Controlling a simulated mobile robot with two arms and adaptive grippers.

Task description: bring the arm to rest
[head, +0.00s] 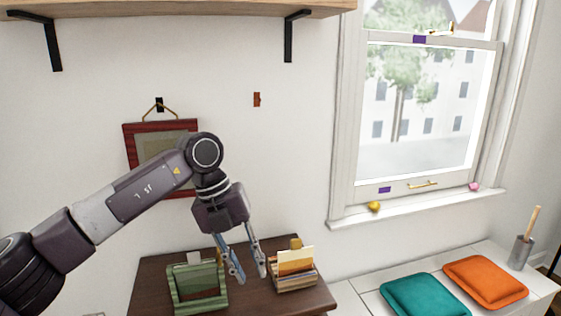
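My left arm comes in from the left and reaches over a dark wooden cabinet top. My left gripper (252,279) points down with its two fingers spread apart, and I see nothing between them. Its fingertips show between a green frame-like stand (197,290) on the left and a small holder with cards or envelopes (295,278) on the right. I cannot tell whether the fingertips touch anything there. My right gripper is not in view.
A red-framed picture (132,150) hangs behind my arm. A wooden shelf (170,9) on black brackets is above. A window (430,110) is at the right. Teal (425,296) and orange (485,281) cushions lie on a white bench, beside a grey pot (520,253).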

